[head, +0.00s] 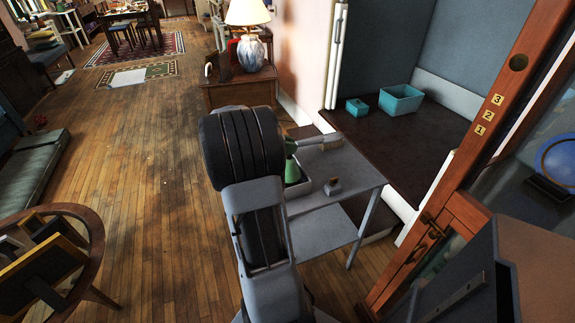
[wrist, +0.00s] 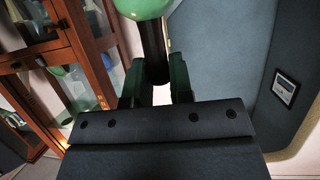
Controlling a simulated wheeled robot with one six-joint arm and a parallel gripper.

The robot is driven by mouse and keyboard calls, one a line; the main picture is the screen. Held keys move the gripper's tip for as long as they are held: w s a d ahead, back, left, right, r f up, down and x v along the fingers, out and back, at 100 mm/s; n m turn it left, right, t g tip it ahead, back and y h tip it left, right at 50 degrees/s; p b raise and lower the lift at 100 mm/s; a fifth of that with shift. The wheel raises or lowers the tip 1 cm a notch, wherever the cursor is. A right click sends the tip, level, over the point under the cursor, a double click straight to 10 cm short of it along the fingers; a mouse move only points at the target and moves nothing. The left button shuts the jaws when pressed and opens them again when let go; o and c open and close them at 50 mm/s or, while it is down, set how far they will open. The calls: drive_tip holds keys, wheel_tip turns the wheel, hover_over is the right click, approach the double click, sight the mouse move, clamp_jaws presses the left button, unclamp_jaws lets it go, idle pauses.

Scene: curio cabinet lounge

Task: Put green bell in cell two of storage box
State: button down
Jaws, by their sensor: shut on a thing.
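In the wrist view, my gripper (wrist: 157,76) is shut on the dark handle of the green bell (wrist: 143,8). The bell's round green body is cut off by the top edge. A green cone-shaped body with a dark top, which looks like the bell (head: 291,172), shows just right of my arm, over the grey table. I cannot tell whether it touches anything below. Number plates 3, 2 and 1 (head: 488,114) run down a wooden post at the right. I cannot make out which thing is the storage box.
The grey table (head: 355,172) carries a brush (head: 322,142), a small grey object (head: 333,187) and a light tray (head: 298,188). Two teal boxes (head: 402,98) stand on the dark shelf behind. A lamp (head: 249,45) stands beyond. Wooden floor at left is mostly clear.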

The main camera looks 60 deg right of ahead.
sight(289, 160)
drive_tip(key=shift+f+b, duration=0.65)
drive_tip(key=shift+f, duration=2.05)
drive_tip(key=c, duration=1)
unclamp_jaws()
